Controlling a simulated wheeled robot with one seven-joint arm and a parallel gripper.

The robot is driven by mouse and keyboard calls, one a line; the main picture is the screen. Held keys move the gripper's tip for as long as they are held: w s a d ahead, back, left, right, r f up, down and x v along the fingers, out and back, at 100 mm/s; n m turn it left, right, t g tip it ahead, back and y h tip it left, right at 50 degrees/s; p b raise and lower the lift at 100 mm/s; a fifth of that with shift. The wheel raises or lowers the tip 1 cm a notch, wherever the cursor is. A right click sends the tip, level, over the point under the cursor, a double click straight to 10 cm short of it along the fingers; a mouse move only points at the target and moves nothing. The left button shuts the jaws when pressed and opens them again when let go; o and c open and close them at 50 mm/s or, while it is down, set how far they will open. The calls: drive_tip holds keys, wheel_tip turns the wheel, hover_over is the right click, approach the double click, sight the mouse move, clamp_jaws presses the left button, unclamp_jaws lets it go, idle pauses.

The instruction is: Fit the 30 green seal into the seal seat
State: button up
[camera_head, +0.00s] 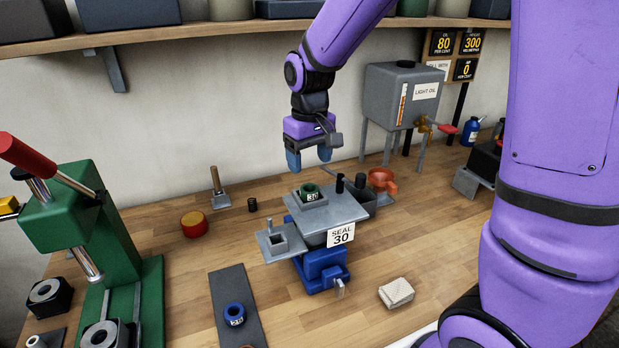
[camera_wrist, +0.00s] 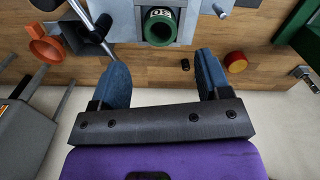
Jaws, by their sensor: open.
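The green seal (camera_head: 309,192), a short ring marked 30, sits upright in a grey square block (camera_head: 318,201) on the grey plate (camera_head: 345,211) above the blue vise. This block looks like the seal seat; I cannot tell how deep the seal sits. The seal also shows at the top of the wrist view (camera_wrist: 160,25), with its number upside down. My gripper (camera_head: 308,158) is open and empty, above and behind the seal. In the wrist view its blue fingers (camera_wrist: 163,66) are apart, and the seal lies beyond their tips, not between them.
A "SEAL 30" card (camera_head: 341,236) hangs on the plate's front. A blue seal (camera_head: 234,314) lies on a dark strip. A green press (camera_head: 90,230) stands left, an oil tank (camera_head: 400,95) behind right. An orange funnel (camera_head: 382,179) is right of the plate.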

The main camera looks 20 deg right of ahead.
drive_tip(key=s+d+r+m+t, duration=0.15)
drive_tip(key=s+d+r, duration=0.25)
drive_tip(key=s+r, duration=0.8)
drive_tip(key=s+d+r+t, duration=0.1)
drive_tip(key=s+t, duration=0.1)
drive_tip(key=s, duration=0.3)
drive_tip(key=s+d+r+m+t, duration=0.1)
drive_tip(key=s+d+t, duration=0.1)
drive_tip(key=s, duration=0.4)
drive_tip(key=shift+r, duration=0.1)
idle(0.8)
